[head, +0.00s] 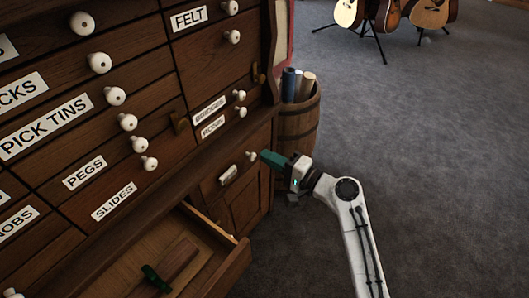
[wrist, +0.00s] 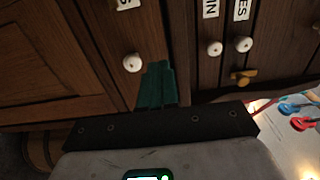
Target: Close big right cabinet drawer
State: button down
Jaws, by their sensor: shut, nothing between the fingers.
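A wooden cabinet (head: 60,125) with labelled drawers and white knobs fills the left of the head view. A large lower drawer (head: 228,262) stands pulled out, with a dark green item (head: 155,279) inside; its near part is cut off by the frame. To its right, a lower front (head: 236,190) has a white knob (head: 251,156), apparently also in the wrist view (wrist: 132,62). Whether this front is flush is unclear. My gripper (head: 267,158) is shut and empty beside that knob. Its green fingertips (wrist: 156,72) are right of the knob in the wrist view; contact is unclear.
A wooden barrel (head: 298,125) holding rolled tubes stands against the cabinet's right side, just behind my gripper. Guitars (head: 385,16) on stands are at the back. Grey carpet (head: 430,170) is clear to the right.

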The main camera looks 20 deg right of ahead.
jog(key=p+v, duration=0.1)
jog(key=v, duration=0.7)
jog(key=shift+d, duration=0.1)
